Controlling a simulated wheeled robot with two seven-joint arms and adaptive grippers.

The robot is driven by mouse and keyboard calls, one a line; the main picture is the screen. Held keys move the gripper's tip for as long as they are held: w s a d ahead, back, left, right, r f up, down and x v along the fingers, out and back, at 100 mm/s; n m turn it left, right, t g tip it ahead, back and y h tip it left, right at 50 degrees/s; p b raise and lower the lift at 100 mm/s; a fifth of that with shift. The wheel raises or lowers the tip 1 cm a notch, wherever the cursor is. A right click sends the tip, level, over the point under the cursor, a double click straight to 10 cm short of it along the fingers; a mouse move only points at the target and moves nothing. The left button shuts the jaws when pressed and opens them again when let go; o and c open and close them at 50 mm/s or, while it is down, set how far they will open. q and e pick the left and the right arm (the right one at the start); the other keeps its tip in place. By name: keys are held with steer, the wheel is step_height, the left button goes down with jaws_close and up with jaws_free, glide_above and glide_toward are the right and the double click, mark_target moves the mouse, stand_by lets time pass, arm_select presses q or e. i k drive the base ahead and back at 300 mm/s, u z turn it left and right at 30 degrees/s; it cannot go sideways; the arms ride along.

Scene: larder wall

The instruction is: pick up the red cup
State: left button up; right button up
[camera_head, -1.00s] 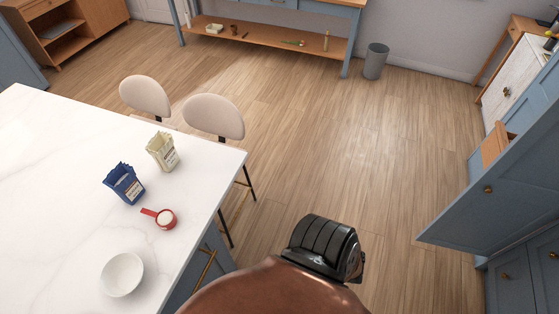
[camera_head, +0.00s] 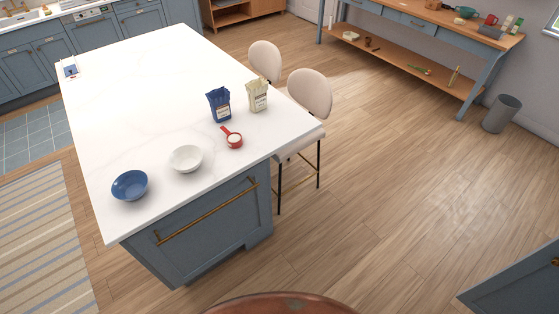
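A red measuring cup (camera_head: 234,140) with a handle and white contents lies on the white island top (camera_head: 150,95), near its right edge. A small red mug-like cup (camera_head: 491,19) stands on the far wooden-topped table (camera_head: 455,22) at the upper right. Neither of my grippers is in view, and nothing touches either red thing.
Near the measuring cup are a white bowl (camera_head: 186,158), a blue bowl (camera_head: 130,185), a blue bag (camera_head: 218,104) and a cream bag (camera_head: 257,95). Two stools (camera_head: 310,92) stand at the island's right side. A grey bin (camera_head: 501,114) is at right. The floor (camera_head: 400,180) between is clear.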

mark_target(234, 141)
steer(key=u, duration=1.1)
steer(key=i, duration=0.7)
steer(key=u, duration=0.3)
